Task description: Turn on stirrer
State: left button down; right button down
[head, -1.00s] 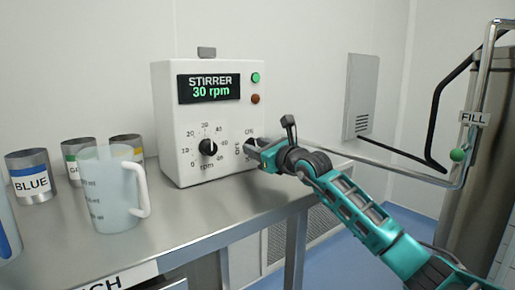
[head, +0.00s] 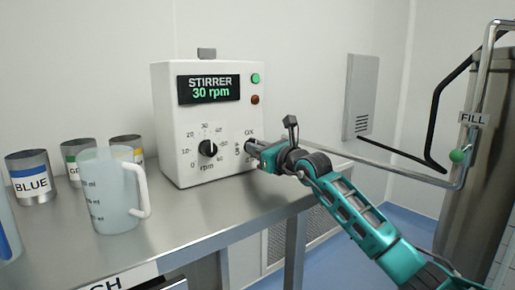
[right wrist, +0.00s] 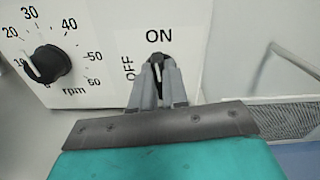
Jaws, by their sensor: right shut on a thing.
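The stirrer (head: 175,145) is a white box on the metal bench. The green lamp (head: 255,78) looks bright and the red-brown lamp (head: 255,100) looks dim. My right gripper (head: 252,147) is at the switch low on the right of the front panel. In the right wrist view its fingers (right wrist: 158,88) are shut on the small black switch (right wrist: 158,60), below the ON label and right of OFF. The fingers hide most of the switch. My left gripper is out of view.
A clear measuring jug (head: 108,195) stands on the bench (head: 210,220) left of the stirrer. Several labelled metal cups, one the BLUE cup (head: 30,180), stand behind it. A metal pipe (head: 390,168) runs to the FILL tank at the right. The bench front is clear.

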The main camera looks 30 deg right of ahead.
jog(key=shift+r+m+p, duration=0.15)
jog(key=shift+m+p, duration=0.3)
jog(key=shift+m, duration=0.35)
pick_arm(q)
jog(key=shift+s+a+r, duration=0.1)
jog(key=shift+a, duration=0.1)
pick_arm(e)
jog(key=c, duration=1.1)
grip_release()
jog(key=shift+c, duration=0.2)
pick_arm(q)
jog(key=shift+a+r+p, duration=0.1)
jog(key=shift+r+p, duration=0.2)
jog(key=shift+p, duration=0.1)
pick_arm(e)
jog(key=s, duration=0.8)
jog(key=s+d, duration=0.1)
jog(key=s, duration=0.3)
jog(key=shift+s, duration=0.4)
